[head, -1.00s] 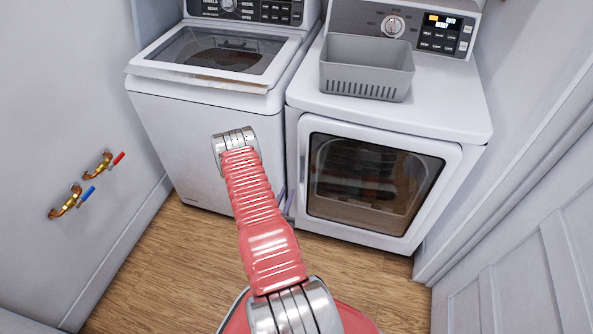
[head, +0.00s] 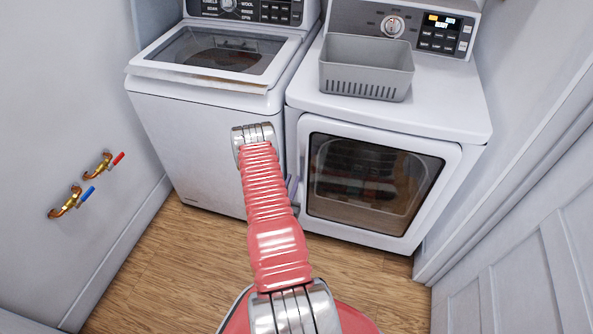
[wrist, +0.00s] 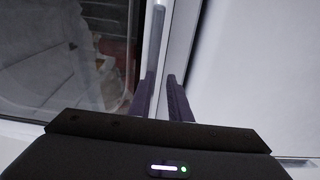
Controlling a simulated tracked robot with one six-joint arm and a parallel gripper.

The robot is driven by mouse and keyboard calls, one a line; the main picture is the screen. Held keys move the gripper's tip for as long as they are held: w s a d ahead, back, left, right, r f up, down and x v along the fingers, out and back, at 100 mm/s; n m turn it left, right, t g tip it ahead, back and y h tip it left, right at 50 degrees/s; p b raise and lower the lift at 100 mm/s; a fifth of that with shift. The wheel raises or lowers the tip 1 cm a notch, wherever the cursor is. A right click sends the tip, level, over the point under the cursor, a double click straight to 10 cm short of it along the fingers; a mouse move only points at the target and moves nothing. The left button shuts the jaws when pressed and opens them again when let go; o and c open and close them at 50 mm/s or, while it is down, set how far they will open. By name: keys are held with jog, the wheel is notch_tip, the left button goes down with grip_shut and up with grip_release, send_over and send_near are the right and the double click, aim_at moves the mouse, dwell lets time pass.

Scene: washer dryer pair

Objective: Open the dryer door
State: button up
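The dryer (head: 390,115) is the right-hand white machine. Its front door (head: 375,180), with a dark window in a white frame, looks shut. A slim vertical handle (head: 302,165) runs along the door's left edge. In the wrist view, the door glass (wrist: 60,60) fills the left and a grey vertical strip, seemingly the handle (wrist: 158,35), stands upright in the middle. My gripper (wrist: 162,92) is open, its two dark fingers apart near the strip's lower end. I cannot tell whether they touch it. In the head view, my red arm hides most of the gripper.
A washer (head: 205,135) with a glass lid stands left of the dryer. A grey basket (head: 365,70) sits on the dryer top. Valves (head: 70,203) stick out of the left wall. A panelled white door (head: 530,260) is at right. Wood floor (head: 150,265) lies in front.

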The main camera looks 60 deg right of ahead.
aim_at(298, 167)
jog(key=d, duration=0.4)
jog(key=w+d, duration=0.1)
jog(key=d, duration=0.2)
jog(key=shift+w, duration=0.1)
jog(key=shift+c, duration=0.5)
grip_shut()
jog(key=shift+a, duration=0.3)
